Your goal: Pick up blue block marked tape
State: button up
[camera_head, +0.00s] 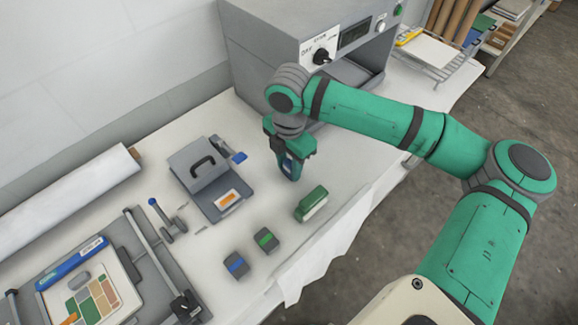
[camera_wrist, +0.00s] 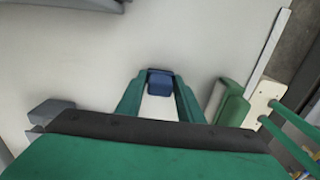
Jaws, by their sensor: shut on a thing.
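My gripper (camera_head: 291,172) is over the white table in front of the grey press, pointing down. In the wrist view its two green fingers (camera_wrist: 160,84) are shut on a small dark blue block (camera_wrist: 160,78), one finger on each side. In the head view the fingers mostly hide the block. No marking on it can be read, and I cannot tell whether it is clear of the tabletop.
A green block (camera_head: 312,203) lies to the right of my gripper. A grey hinged device (camera_head: 197,163) stands left; the press (camera_head: 262,62) stands behind.

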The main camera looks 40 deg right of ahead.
aim_at(289, 162)
jog(key=shift+r, duration=0.15)
jog(key=shift+r, duration=0.25)
notch_tip(289, 162, up, 2)
jog(key=shift+r, duration=0.2)
jog(key=s+r, duration=0.3)
jog(key=s, duration=0.1)
jog(key=s+a+r, duration=0.1)
jog(key=s+r, duration=0.2)
jog(key=s, duration=0.1)
jog(key=s+a+r, duration=0.1)
jog(key=s+r, duration=0.2)
jog(key=s, duration=0.1)
jog(key=shift+s+r, duration=0.1)
jog(key=shift+s+a+r, duration=0.15)
jog(key=shift+s+r, duration=0.15)
jog(key=shift+s, duration=0.45)
